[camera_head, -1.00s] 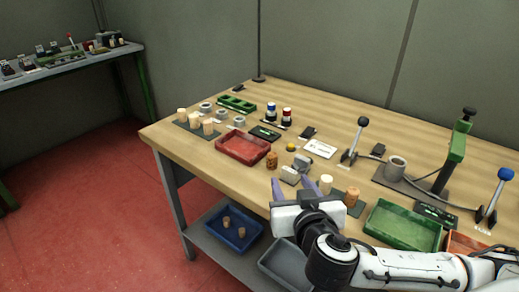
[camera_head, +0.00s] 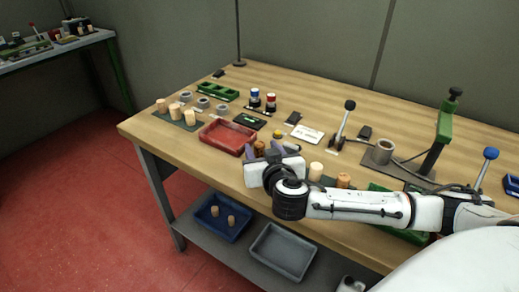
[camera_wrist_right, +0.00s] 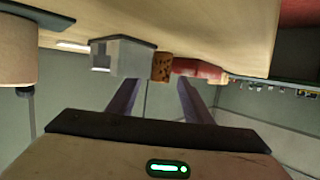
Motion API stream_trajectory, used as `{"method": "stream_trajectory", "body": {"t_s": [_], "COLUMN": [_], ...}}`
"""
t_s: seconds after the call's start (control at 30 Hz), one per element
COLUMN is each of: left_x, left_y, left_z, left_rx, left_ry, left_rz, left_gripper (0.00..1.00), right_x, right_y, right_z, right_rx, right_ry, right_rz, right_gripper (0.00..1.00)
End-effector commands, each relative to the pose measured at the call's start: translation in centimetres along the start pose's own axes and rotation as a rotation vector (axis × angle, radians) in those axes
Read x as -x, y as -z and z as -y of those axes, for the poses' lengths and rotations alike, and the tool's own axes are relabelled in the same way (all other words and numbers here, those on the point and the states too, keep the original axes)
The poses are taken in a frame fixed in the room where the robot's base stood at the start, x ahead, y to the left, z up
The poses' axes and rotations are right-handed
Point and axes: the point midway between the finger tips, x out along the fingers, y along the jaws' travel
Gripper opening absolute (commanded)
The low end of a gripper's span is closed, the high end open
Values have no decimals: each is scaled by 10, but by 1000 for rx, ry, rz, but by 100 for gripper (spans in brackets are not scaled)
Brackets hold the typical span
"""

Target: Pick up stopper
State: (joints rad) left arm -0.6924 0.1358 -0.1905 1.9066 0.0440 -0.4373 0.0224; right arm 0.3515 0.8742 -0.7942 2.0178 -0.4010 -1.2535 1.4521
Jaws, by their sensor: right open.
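A speckled brown cork stopper (camera_head: 260,148) stands on the table by the red tray's near right corner. My right gripper (camera_head: 264,151) is open at the table's front edge, its purple fingers pointing toward this stopper. In the right wrist view the stopper (camera_wrist_right: 162,66) shows beyond the fingertips, between the two fingers' lines. Nothing is between the fingers. The gripper body hides part of the table there. A pale stopper (camera_head: 316,170) and a brown one (camera_head: 343,180) stand right of the gripper. Several pale stoppers (camera_head: 174,111) stand on a dark mat at the left. My left gripper is not in view.
The red tray (camera_head: 227,138) lies behind and left of the gripper. A grey block (camera_wrist_right: 122,57) stands beside the brown stopper in the wrist view. A lever stand (camera_head: 342,125) and a grey cup (camera_head: 383,152) stand to the right. A blue bin (camera_head: 222,236) sits below.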

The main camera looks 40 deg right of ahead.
Motion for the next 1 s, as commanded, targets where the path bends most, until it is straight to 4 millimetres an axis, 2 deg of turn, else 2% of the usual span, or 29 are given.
{"method": "stream_trajectory", "body": {"t_s": [0.27, 0.5, 0.53, 0.8, 0.87, 1.0], "left_x": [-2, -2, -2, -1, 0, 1], "left_y": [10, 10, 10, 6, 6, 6], "left_z": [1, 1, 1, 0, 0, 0], "left_rx": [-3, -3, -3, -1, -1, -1], "left_ry": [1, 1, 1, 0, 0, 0], "left_rz": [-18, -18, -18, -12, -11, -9], "left_gripper": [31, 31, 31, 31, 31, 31], "right_x": [-4, -4, -3, -3, -1, 6], "right_y": [-1, 0, 0, 3, 8, 32], "right_z": [1, 0, 0, 0, 0, 1], "right_rx": [0, 0, 0, -1, -2, -4], "right_ry": [2, 1, 1, 1, 1, 3], "right_rz": [1, 1, 1, 0, -1, -3], "right_gripper": [46, 5, 2, 2, 2, 2]}}
